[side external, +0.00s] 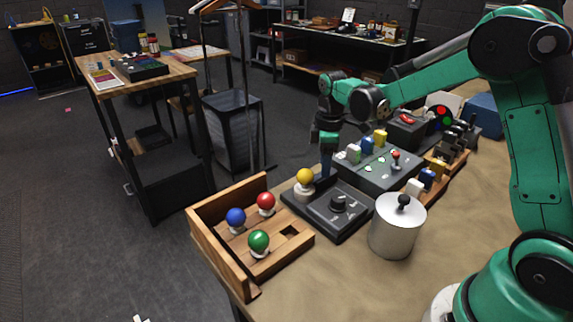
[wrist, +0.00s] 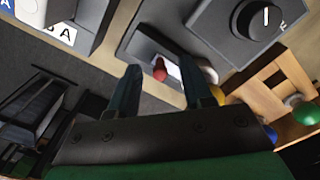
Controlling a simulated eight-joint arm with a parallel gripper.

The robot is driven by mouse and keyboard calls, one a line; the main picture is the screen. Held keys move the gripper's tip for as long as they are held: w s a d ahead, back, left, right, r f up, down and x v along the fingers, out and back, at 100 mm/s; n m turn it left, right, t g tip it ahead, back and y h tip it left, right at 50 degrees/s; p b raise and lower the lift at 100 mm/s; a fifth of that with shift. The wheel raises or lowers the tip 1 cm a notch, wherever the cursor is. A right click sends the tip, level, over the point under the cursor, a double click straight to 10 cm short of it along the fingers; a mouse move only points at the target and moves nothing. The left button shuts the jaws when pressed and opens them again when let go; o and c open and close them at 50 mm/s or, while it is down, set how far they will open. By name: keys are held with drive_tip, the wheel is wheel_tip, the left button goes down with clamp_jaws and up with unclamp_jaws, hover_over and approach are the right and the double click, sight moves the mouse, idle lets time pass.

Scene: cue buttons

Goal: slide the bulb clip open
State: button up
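The dark control box (side external: 330,222) carries a black dial (side external: 338,204), and a yellow bulb (side external: 305,177) sits in a white socket at its back left corner. In the wrist view, a small red tab (wrist: 160,72) shows beside a white patch (wrist: 173,70) on the box edge; this may be the bulb clip, but I cannot tell for sure. My gripper (wrist: 160,65) is open, its two fingers apart on either side of the red tab; I see no contact. In the side external view my gripper (side external: 327,168) points down just behind the box, right of the yellow bulb, which partly shows beside the right finger (wrist: 218,95).
A wooden tray (side external: 208,236) with blue, red and green bulbs stands left of the box. A lidded metal canister (side external: 397,228) stands right of it. A panel with small levers (side external: 375,178) lies close behind on the right. The table's back edge is near my gripper.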

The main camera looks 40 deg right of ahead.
clamp_jaws()
idle(1.2)
